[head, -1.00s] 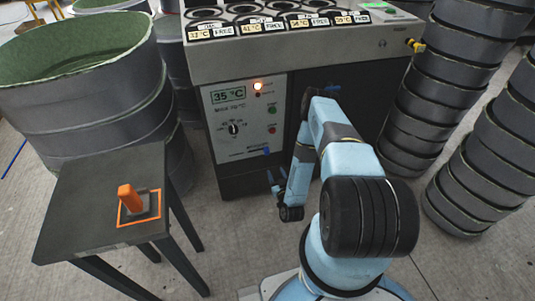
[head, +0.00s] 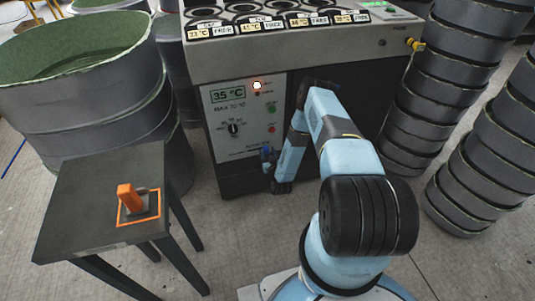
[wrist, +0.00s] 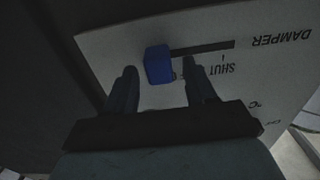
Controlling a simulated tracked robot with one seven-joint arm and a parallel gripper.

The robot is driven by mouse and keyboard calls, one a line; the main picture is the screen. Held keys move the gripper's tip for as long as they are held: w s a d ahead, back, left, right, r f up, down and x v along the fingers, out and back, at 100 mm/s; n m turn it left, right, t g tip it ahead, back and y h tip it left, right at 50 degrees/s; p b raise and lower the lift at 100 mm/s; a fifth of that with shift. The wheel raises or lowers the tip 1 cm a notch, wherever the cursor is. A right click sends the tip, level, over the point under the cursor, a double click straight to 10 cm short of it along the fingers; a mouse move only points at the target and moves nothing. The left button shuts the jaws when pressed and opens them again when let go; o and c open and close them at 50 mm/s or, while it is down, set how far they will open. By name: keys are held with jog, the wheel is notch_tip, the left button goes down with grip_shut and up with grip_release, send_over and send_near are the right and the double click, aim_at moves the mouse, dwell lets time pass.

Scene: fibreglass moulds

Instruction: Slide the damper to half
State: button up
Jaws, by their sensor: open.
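The damper's blue knob (wrist: 158,64) sits on a dark straight slot (wrist: 205,47) in a pale panel. The slot runs on to the right of the knob in the wrist view. The printed words DAMPER (wrist: 282,38) and SHUT (wrist: 219,70) appear upside down there, with the SHUT tick near the slot's right part. The knob stands away from that tick, to its left. Lettering beside the knob is partly hidden. My gripper (wrist: 160,78) is open, its two fingers reaching towards the panel on either side of the knob. In the head view my gripper (head: 267,157) is at the panel's lower edge.
The oven's control panel (head: 243,118) shows 35 °C, a lit lamp and a round dial. A side table (head: 85,205) with an upright orange handle (head: 130,198) stands at left. Stacked grey moulds (head: 455,60) stand at right, and a large tub (head: 85,85) at left.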

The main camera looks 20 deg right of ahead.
jog(key=shift+w, duration=0.15)
jog(key=shift+c, duration=0.2)
grip_shut()
dwell(0.3)
